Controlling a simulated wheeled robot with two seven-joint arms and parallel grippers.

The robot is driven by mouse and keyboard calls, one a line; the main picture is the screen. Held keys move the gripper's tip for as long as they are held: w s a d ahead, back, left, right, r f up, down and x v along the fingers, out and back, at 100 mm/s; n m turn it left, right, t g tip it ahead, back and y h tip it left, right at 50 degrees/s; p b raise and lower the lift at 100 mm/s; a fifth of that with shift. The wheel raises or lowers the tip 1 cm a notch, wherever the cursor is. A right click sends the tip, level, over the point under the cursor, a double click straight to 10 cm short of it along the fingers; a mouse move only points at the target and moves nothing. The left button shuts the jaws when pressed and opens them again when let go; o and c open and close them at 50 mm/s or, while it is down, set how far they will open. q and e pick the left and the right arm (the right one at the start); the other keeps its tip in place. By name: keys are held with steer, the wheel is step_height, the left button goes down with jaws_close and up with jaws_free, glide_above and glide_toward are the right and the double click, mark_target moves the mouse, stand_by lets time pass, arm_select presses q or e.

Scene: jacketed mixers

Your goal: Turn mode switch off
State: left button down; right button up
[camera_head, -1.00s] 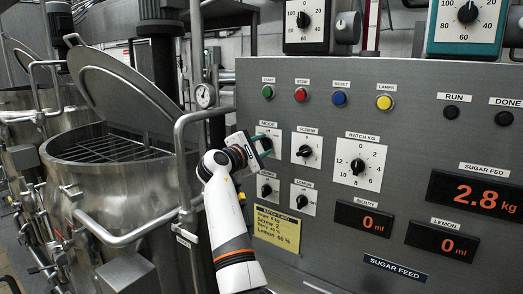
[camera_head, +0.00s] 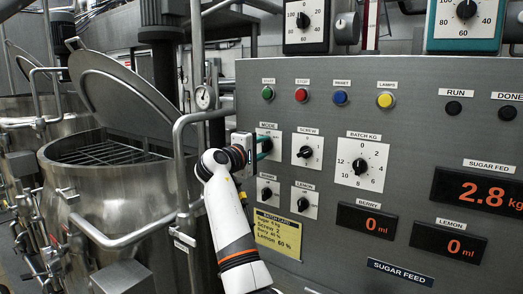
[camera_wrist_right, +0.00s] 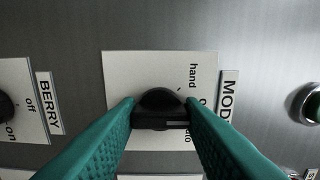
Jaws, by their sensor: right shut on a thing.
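The mode switch (camera_wrist_right: 160,104) is a black knob on a white plate (camera_wrist_right: 118,70) on the grey control panel (camera_head: 300,250). In the wrist view "hand" and part of "auto" show on the plate; one marking is partly covered. My right gripper (camera_wrist_right: 160,115) has its green fingers on both sides of the knob and is shut on it. In the head view the right gripper (camera_head: 262,147) is at the mode plate at the panel's left edge and hides part of it. My left gripper is not in view.
The berry knob (camera_head: 266,193) is just below and the screw knob (camera_head: 305,152) to the right. Start (camera_head: 267,93) and stop (camera_head: 301,96) buttons are above. A steel mixer (camera_head: 110,190) with rails stands at the left.

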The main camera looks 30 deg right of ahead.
steer(key=shift+f, duration=0.1)
steer(key=o, duration=1)
steer(key=shift+s+a, duration=0.2)
steer(key=shift+a, duration=0.35)
steer(key=shift+b+v, duration=1.7)
steer(key=shift+v, duration=3.75)
